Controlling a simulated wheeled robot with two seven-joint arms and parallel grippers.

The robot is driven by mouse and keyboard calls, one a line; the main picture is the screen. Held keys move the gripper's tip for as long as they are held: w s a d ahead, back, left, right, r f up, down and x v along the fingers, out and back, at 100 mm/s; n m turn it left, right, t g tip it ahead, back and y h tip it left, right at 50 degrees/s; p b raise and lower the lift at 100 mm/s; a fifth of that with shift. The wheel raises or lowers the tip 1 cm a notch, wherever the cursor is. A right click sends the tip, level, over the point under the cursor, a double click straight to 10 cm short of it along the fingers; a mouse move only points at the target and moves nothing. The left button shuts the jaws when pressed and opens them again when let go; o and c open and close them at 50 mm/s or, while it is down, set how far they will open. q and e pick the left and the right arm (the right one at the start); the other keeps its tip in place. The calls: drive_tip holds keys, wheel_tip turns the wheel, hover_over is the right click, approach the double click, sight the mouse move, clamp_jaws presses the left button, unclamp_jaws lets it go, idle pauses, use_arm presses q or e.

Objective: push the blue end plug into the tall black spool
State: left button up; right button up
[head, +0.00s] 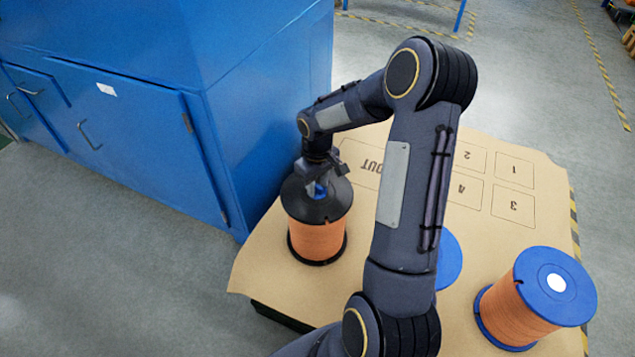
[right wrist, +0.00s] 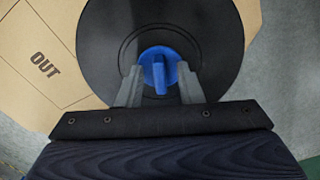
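The tall black spool (head: 300,207) stands upright near the left edge of the board, wound with orange line between black flanges. Its top flange fills the upper middle of the right wrist view (right wrist: 105,50). The blue end plug (head: 319,191) is at the centre of that flange; it also shows in the right wrist view (right wrist: 158,72) with its raised grip tab. I cannot tell how deep it sits. My right gripper (right wrist: 159,90) is over the spool, fingers apart on either side of the tab, with gaps visible. My left gripper is not in view.
An orange-wound spool with blue flanges (head: 515,312) stands at the right. Another blue round thing (head: 448,262) is mostly hidden behind my right arm. The tan board (head: 262,272) has printed numbered boxes and OUT. A blue cabinet (head: 150,130) stands close at the left.

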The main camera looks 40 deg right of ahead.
drive_tip(key=shift+r+p, duration=0.6)
drive_tip(key=shift+r, duration=3.35)
drive_tip(key=shift+r, duration=0.25)
drive_tip(key=s+a+r+m+t+y+p, duration=0.1)
drive_tip(key=s+a+r+p, duration=0.25)
drive_tip(key=r, duration=0.35)
drive_tip(key=s+a+r+t+p, duration=0.1)
drive_tip(key=s+a+r+p, duration=0.2)
drive_tip(key=r, duration=0.4)
drive_tip(key=s+a+r+m+t+y+p, duration=0.1)
drive_tip(key=s+a+r+p, duration=0.1)
drive_tip(key=s+a+r, duration=0.2)
drive_tip(key=s+a+r+t+y+p, duration=0.1)
drive_tip(key=s+a+r+t+p, duration=0.1)
drive_tip(key=s+a, duration=0.4)
drive_tip(key=s+r+p, duration=0.1)
drive_tip(key=s+r, duration=0.1)
drive_tip(key=s, duration=0.2)
drive_tip(key=shift+a+m+t+y, duration=0.15)
drive_tip(key=shift+m+t+y, duration=0.15)
drive_tip(key=shift+m+y, duration=0.1)
